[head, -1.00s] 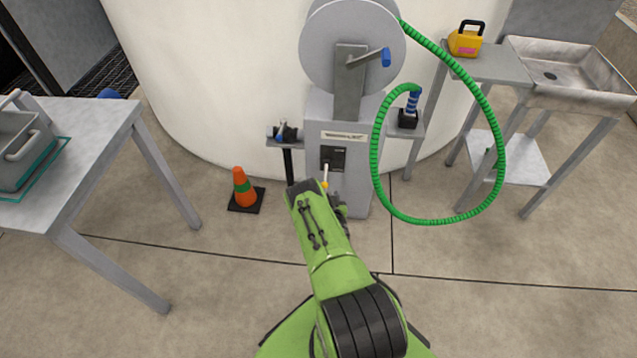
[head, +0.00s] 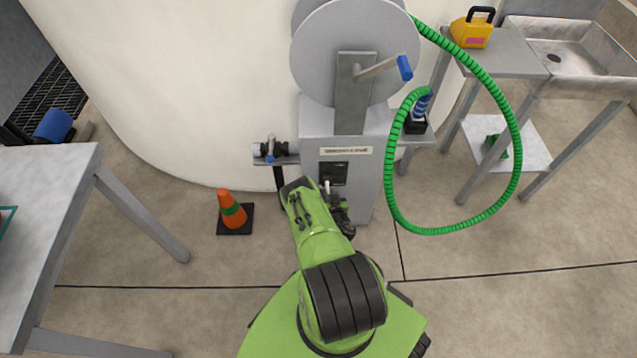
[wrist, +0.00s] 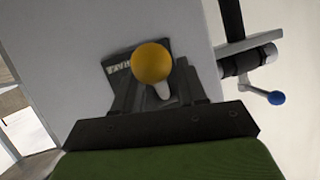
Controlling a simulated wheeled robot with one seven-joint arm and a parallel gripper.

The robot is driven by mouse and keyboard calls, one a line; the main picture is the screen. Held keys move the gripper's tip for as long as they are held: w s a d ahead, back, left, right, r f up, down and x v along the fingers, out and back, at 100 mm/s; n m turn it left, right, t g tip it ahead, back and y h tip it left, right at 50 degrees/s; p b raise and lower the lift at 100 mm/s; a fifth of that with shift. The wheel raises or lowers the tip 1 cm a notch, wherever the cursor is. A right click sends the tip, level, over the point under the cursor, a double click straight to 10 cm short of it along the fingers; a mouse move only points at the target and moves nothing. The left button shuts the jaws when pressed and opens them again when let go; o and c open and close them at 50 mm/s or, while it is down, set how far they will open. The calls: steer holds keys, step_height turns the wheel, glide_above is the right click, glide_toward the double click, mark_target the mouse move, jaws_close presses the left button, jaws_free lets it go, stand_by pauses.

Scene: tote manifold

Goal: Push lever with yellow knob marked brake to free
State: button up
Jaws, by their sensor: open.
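The lever's yellow knob (wrist: 152,63) is large and round in the middle of the wrist view, on a short pale shaft (wrist: 163,91). Behind it is a dark plate with a partly hidden, upside-down label (wrist: 118,67). My gripper (wrist: 156,82) is open, with dark fingers on either side of the knob and shaft; whether they touch it I cannot tell. In the head view the dark lever plate (head: 334,171) is on the front of the grey reel stand (head: 362,190). My gripper (head: 340,212) is just below it there, and my arm partly hides the lever.
A crank with a blue handle (head: 404,68) and a green hose (head: 513,165) are on the stand. A blue-handled valve (head: 270,152) is on its left bracket. An orange cone (head: 230,208) stands left. A grey table (head: 50,215) is at far left.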

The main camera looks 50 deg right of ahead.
steer(key=shift+w+d+f, duration=0.1)
steer(key=shift+w+d, duration=0.05)
jaws_close()
